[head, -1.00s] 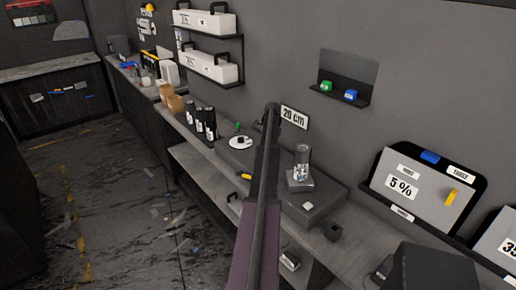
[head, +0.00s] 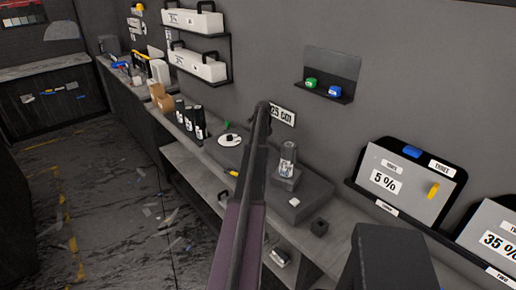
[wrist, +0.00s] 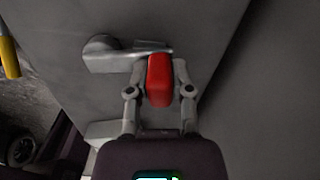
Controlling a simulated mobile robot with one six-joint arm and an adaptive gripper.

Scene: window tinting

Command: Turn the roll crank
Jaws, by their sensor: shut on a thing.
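In the wrist view, the red crank handle (wrist: 159,84) stands between the two fingers of my gripper (wrist: 160,70), which is shut on it. The grey crank arm (wrist: 115,60) runs left from the handle to a round hub (wrist: 101,43). In the head view, my arm hides the crank and my gripper. A white sign reading "25 cm" (head: 284,116) is on the wall just right of my arm.
A grey box (head: 287,182) with a can (head: 288,157) on it stands right of my arm. Several black bottles (head: 190,120) stand to the left. A panel marked 5 % (head: 400,187) leans at the right. The floor (head: 110,200) at left has scraps.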

